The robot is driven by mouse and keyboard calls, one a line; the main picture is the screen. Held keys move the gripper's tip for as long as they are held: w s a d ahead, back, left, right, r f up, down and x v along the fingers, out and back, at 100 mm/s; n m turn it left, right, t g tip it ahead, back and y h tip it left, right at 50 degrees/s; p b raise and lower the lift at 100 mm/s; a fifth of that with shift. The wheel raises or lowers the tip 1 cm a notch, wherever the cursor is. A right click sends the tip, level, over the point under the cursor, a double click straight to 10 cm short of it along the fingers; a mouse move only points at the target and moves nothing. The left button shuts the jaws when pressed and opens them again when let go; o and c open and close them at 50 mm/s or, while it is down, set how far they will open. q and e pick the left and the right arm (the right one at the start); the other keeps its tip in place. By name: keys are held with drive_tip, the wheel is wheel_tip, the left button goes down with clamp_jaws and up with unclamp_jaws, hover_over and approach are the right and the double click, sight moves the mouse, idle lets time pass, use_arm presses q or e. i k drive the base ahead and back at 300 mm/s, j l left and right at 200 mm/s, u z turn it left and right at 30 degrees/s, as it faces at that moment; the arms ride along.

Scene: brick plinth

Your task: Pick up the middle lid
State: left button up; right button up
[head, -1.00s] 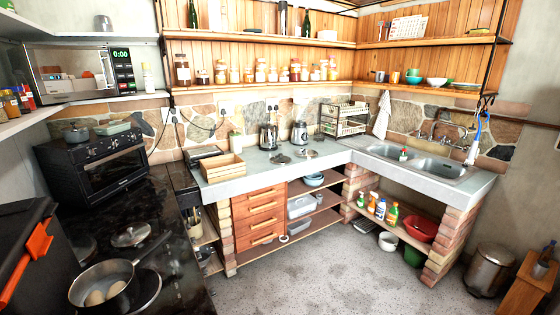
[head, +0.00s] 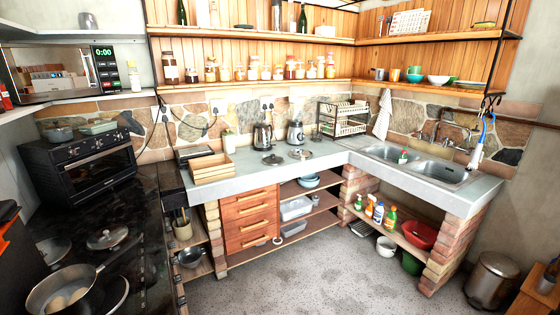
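Several round lids are in the head view. A glass lid with a knob (head: 107,239) lies on the black counter at the left, behind the pan. A small metal lid (head: 272,160) lies on the grey worktop in front of the kettle. Another metal lid (head: 300,154) lies to its right, a little farther back. By left-to-right order, the small lid in front of the kettle is between the other two, but I cannot be sure which one is meant. Neither of my grippers shows in this view.
A wooden box (head: 211,168), kettle (head: 263,136) and blender (head: 296,133) stand on the worktop (head: 250,180). The floor (head: 310,275) before the drawers is clear.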

sight(272, 160)
drive_tip(key=i+l, duration=0.15)
drive_tip(key=l, duration=0.15)
drive_tip(key=i+l, duration=0.15)
drive_tip(key=l, duration=0.15)
drive_tip(key=i+l, duration=0.15)
drive_tip(key=l, duration=0.15)
drive_tip(key=i+l, duration=0.55)
drive_tip(key=i, duration=0.15)
drive_tip(key=i+j, duration=0.1)
drive_tip(key=i, duration=0.7)
drive_tip(key=i+j, duration=0.45)
drive_tip(key=i, duration=0.25)
drive_tip(key=z, duration=0.05)
